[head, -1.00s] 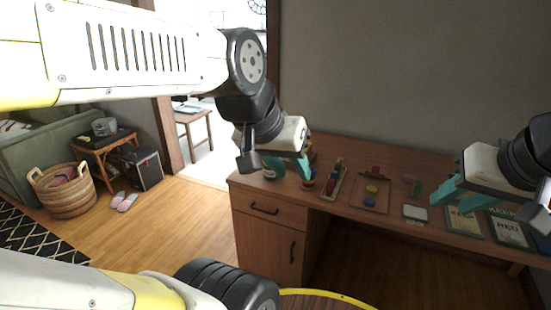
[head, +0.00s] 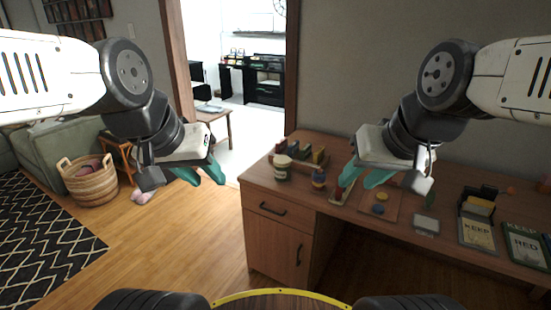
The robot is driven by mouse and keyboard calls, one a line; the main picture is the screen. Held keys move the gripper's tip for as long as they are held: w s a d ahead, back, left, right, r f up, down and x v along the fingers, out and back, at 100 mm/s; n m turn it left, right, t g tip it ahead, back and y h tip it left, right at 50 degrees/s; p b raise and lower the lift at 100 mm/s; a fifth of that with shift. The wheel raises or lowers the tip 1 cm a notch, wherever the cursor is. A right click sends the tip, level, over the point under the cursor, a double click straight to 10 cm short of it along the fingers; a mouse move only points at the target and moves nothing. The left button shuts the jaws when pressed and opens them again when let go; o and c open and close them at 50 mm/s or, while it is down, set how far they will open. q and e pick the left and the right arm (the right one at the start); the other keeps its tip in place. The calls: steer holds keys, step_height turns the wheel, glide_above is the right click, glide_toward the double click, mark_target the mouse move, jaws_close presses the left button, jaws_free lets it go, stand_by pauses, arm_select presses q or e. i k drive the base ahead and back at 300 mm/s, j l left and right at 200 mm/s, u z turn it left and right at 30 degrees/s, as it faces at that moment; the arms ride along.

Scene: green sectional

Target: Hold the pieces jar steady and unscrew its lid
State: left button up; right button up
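A squat jar (head: 283,171) with a dark lid and a pale label stands upright at the left end of the wooden desk (head: 262,184); it looks like the pieces jar. Its lid (head: 283,160) sits on top. My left gripper (head: 208,182) is open and empty, left of the desk and apart from the jar. My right gripper (head: 354,184) is open, right of the jar, in front of part of the desktop. Neither gripper appears to touch the jar.
A small blue-and-red container (head: 319,178) stands right of the jar, with a rack of colored items (head: 305,153) behind. A tray (head: 388,206), a white pad (head: 426,225), a card box (head: 478,207) and signs (head: 524,244) lie further right.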

mark_target(281, 174)
steer(key=i+l+u, duration=0.1)
steer(key=i, duration=0.3)
steer(key=i+l, duration=0.25)
steer(key=i, duration=0.15)
steer(key=i+l+u, duration=0.15)
steer(key=i, duration=0.2)
